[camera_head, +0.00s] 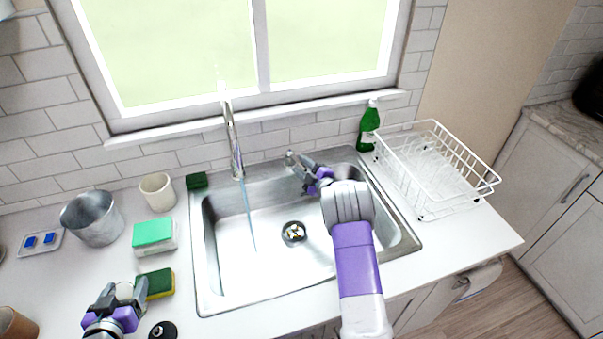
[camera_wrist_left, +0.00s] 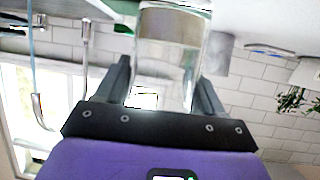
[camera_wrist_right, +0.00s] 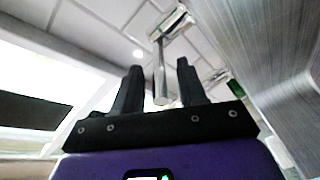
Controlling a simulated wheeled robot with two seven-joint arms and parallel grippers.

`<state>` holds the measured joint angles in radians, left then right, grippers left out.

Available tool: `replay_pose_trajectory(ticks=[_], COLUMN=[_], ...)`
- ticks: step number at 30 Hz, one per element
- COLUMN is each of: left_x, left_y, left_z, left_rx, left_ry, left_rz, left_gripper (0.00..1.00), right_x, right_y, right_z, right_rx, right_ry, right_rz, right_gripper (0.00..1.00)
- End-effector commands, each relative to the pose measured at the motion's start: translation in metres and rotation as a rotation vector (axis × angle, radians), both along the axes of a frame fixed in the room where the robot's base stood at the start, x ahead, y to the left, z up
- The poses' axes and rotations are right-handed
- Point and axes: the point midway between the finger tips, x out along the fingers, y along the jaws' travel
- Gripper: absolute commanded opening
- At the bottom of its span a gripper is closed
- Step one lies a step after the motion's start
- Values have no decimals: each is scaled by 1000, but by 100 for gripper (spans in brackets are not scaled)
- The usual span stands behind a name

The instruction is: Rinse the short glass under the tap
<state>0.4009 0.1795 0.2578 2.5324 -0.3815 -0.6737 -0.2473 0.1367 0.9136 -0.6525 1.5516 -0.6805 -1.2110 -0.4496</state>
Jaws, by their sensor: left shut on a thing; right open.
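The short glass (camera_wrist_left: 170,55) is clear and stands between the fingers of my left gripper (camera_wrist_left: 165,90), which is shut on it. In the head view my left gripper (camera_head: 124,292) is over the counter left of the sink, partly hiding the glass. The tap (camera_head: 234,140) rises behind the sink (camera_head: 205,270), and a thin blue stream of water (camera_head: 248,215) falls from it into the basin. My right gripper (camera_head: 300,165) is open at the tap's lever (camera_head: 290,157) on the back rim. In the right wrist view the metal lever (camera_wrist_right: 160,75) shows between the open fingers.
A green and yellow sponge (camera_head: 157,284) lies beside my left gripper. A green-topped box (camera_head: 153,236), a white cup (camera_head: 157,192) and a metal bucket (camera_head: 92,219) stand left of the sink. A green bottle (camera_head: 368,128) and a dish rack (camera_head: 430,170) stand right.

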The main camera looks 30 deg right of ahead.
Motion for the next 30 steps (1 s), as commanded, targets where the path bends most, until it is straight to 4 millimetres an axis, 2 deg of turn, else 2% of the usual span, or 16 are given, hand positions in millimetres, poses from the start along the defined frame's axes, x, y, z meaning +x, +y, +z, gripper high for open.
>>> replay_pose_trajectory(ticks=[5,12,18,24,30], left_x=[0,0,0,0,0], left_y=[0,0,0,0,0], left_z=[2,3,4,4,4], left_rx=[0,0,0,0,0], left_ry=[-3,-2,-2,-2,-3], left_rz=[0,0,0,0,0], left_gripper=[25,25,25,25,25], right_x=[-23,-72,-102,-115,-115], right_y=[-4,-11,-15,-16,-16], right_z=[1,1,1,0,0], right_rx=[2,2,2,1,0], right_ry=[1,0,-1,-1,-1], right_rz=[-3,-4,-2,-1,0], right_gripper=[41,41,41,41,41])
